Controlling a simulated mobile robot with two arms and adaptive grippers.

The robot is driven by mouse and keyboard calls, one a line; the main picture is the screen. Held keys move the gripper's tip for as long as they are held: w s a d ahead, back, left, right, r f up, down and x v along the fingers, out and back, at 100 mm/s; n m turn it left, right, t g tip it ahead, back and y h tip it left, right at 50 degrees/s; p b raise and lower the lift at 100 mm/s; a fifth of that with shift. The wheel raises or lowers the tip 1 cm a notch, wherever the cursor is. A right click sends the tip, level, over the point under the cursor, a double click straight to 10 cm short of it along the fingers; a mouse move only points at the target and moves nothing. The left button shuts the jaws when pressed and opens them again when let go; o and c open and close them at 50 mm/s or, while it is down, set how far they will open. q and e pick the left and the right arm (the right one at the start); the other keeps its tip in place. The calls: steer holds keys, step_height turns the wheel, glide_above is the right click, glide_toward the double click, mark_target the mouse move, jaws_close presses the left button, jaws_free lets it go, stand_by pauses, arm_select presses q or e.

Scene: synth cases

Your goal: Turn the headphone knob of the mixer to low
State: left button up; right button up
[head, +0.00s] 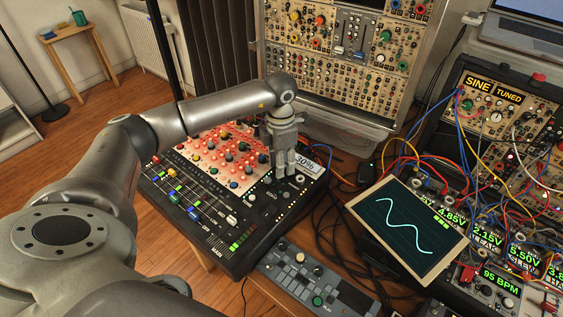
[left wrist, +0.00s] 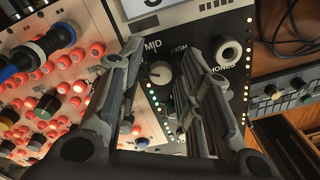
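The mixer (head: 245,262) is a dark console with a beige panel of red buttons and dark knobs, and faders at its front left. My left gripper (head: 286,172) points down over its right part, near a small display reading 30% (head: 307,163). In the left wrist view, my left gripper (left wrist: 168,62) is open, with a pale round knob (left wrist: 160,73) between its fingers. I cannot tell whether the fingers touch the knob. My right gripper is not in view.
A modular rack (head: 335,50) stands behind the mixer. A tilted screen with a sine wave (head: 408,228) and patched modules with loose cables fill the right. A small grey device (head: 313,278) lies in front. Rows of small lights edge the mixer panel.

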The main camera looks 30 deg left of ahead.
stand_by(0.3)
arm_select(q)
step_height(320, 180, up, 12)
steer(key=shift+a, duration=0.15)
stand_by(0.4)
steer(key=shift+f, duration=0.1)
